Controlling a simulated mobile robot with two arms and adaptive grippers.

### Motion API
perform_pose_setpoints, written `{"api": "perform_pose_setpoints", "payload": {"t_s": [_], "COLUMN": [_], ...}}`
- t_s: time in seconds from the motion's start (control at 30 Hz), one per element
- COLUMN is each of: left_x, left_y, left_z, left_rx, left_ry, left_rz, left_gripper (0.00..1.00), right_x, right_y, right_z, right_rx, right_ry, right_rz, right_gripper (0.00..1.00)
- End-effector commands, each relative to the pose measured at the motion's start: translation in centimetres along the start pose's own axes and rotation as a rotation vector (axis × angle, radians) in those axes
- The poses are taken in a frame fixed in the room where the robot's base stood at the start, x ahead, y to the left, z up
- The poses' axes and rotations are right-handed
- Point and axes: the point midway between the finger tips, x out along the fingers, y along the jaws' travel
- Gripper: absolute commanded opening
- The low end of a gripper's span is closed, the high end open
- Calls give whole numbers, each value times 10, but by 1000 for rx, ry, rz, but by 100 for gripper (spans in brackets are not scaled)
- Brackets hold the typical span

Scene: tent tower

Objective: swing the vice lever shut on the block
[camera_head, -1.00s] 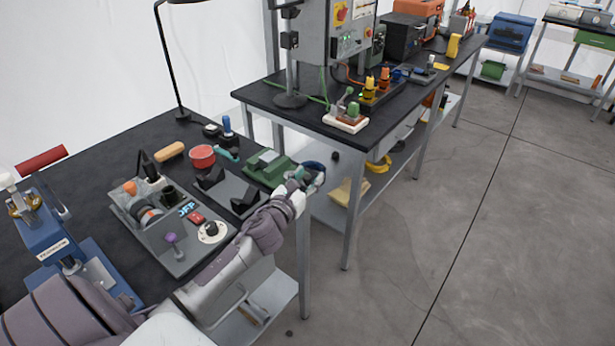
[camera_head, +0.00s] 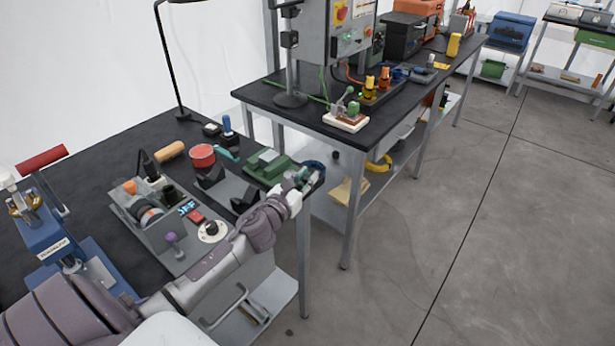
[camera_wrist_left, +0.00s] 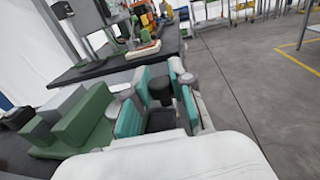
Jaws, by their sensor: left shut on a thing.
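The green vice (camera_head: 262,172) stands near the right corner of the dark bench, with a pale grey-green block (camera_head: 268,155) on it. In the left wrist view the stepped green vice (camera_wrist_left: 85,122) is at left. My left gripper (camera_head: 310,178) is at the right end of the vice, by the bench edge. In the left wrist view its teal-padded fingers (camera_wrist_left: 157,108) are shut around a dark knob (camera_wrist_left: 160,87), which looks like the lever's handle. The rest of the lever is hidden by the gripper. My right gripper is not in view.
A grey control box (camera_head: 172,228) with knobs and a red cup (camera_head: 202,155) stand left of the vice. A second bench (camera_head: 290,112) stands behind, across a narrow gap. The floor (camera_head: 470,220) at right is open.

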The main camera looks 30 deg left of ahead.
Motion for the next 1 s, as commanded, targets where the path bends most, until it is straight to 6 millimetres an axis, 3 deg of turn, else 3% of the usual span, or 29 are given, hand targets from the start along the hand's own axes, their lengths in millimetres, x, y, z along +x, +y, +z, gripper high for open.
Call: {"api": "perform_pose_setpoints", "payload": {"t_s": [0.23, 0.27, 0.4, 0.77, 1.0], "left_x": [0, 0, 0, -4, -40], "left_y": [0, 0, 0, 0, 0], "left_z": [1, 1, 1, -1, -2], "left_rx": [1, 1, 0, 1, 1], "left_ry": [-1, -1, -1, 1, 4], "left_rz": [-6, -6, -5, -5, -6], "left_gripper": [0, 26, 49, 49, 49], "right_x": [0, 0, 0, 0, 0], "right_y": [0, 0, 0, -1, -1], "right_z": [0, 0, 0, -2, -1], "right_rx": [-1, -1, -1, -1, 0], "right_ry": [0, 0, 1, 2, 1], "right_rz": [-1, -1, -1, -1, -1], "right_gripper": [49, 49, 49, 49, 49]}}
